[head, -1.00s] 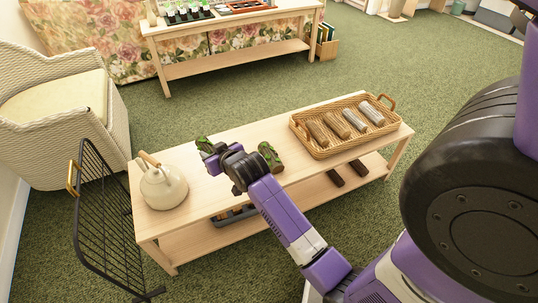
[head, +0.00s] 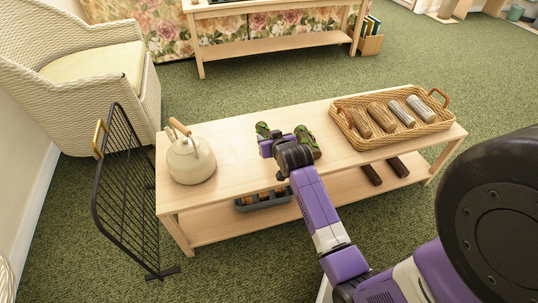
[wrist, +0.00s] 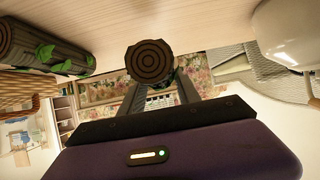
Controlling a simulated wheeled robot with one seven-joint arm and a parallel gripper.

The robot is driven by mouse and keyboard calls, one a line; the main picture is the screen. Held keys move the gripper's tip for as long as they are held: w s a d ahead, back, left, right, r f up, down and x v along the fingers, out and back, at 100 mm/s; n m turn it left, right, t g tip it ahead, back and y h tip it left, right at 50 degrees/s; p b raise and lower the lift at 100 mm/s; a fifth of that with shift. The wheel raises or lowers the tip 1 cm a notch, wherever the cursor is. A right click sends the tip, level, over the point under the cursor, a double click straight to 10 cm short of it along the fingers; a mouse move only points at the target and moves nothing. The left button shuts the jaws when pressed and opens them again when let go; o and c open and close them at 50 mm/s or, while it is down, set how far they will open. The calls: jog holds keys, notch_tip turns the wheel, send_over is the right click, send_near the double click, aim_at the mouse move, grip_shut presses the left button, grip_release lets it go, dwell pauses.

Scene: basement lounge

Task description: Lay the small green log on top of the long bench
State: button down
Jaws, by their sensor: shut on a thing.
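My gripper (head: 268,146) is shut on a small green log (head: 262,130), dark bark with green leaf patches. In the wrist view, the round ringed end of this log (wrist: 148,60) shows between the fingers, close to the bench surface; I cannot tell whether it touches. The long bench (head: 235,185) is pale wood with a lower shelf. A second green leafy log (head: 308,143) lies on its top, just right of my gripper, and shows at left in the wrist view (wrist: 45,52). My arm hides part of the bench.
A cream kettle (head: 191,160) stands on the bench's left end. A wicker tray (head: 362,143) with several logs fills the right end. A grey tray (head: 262,201) and two dark bars (head: 385,171) are on the lower shelf. A black wire rack (head: 125,190) stands left.

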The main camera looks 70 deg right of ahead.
jog(key=shift+f+b, duration=1.15)
jog(key=shift+f, duration=2.1)
jog(key=c, duration=0.9)
grip_release()
jog(key=shift+f, duration=0.15)
jog(key=shift+o, duration=0.2)
